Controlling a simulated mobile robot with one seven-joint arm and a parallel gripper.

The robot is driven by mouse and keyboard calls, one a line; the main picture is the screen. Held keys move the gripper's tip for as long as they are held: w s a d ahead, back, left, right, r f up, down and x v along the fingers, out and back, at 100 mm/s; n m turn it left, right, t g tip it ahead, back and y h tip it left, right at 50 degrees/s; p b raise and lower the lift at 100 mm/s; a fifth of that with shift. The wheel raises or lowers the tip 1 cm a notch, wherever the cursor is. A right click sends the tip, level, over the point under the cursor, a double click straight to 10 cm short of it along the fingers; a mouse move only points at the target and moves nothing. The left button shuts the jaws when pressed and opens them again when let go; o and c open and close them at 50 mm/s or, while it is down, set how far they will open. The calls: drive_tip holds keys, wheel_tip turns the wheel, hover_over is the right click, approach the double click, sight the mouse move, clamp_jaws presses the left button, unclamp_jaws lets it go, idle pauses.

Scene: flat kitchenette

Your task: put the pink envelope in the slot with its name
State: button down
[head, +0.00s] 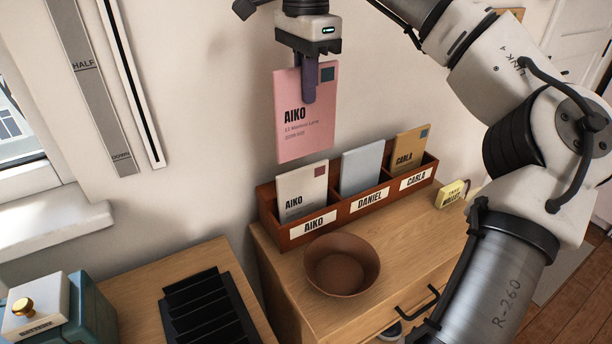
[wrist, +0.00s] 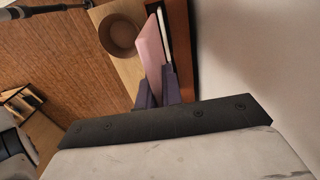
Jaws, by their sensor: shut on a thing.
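The pink envelope (head: 304,138) reads AIKO and hangs upright from my gripper (head: 308,98), which is shut on its upper part. In the wrist view the pink envelope (wrist: 151,52) shows edge-on between the fingers of my gripper (wrist: 158,88). The wooden letter rack (head: 347,206) stands below on the cabinet, with slots labelled AIKO (head: 313,224), DANIEL (head: 374,199) and CARLA (head: 414,179). The envelope is above the AIKO end of the rack, apart from it. A pale AIKO envelope (head: 301,192) stands in the AIKO slot, a light grey one (head: 361,168) in DANIEL, a tan CARLA one (head: 409,149) in CARLA.
A brown bowl (head: 342,265) sits in front of the rack and also shows in the wrist view (wrist: 119,36). A yellow block (head: 451,194) lies to its right. A black stepped holder (head: 208,309) and a box with a gold knob (head: 37,307) stand at lower left. The wall is close behind.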

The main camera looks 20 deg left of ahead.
sight(305, 168)
wheel_tip(305, 168, down, 14)
drive_tip(key=shift+f+p, duration=0.25)
drive_tip(key=shift+p, duration=0.25)
drive_tip(key=shift+s, duration=0.1)
drive_tip(key=shift+f, duration=0.1)
drive_tip(key=shift+s+d+f+b, duration=0.1)
drive_tip(key=shift+s+f+b, duration=0.15)
drive_tip(key=shift+f+b, duration=0.3)
drive_tip(key=c, duration=1.6)
unclamp_jaws()
drive_tip(key=shift+o, duration=0.2)
wheel_tip(305, 168, up, 13)
drive_tip(key=shift+w+r, duration=0.15)
drive_tip(key=shift+w, duration=0.2)
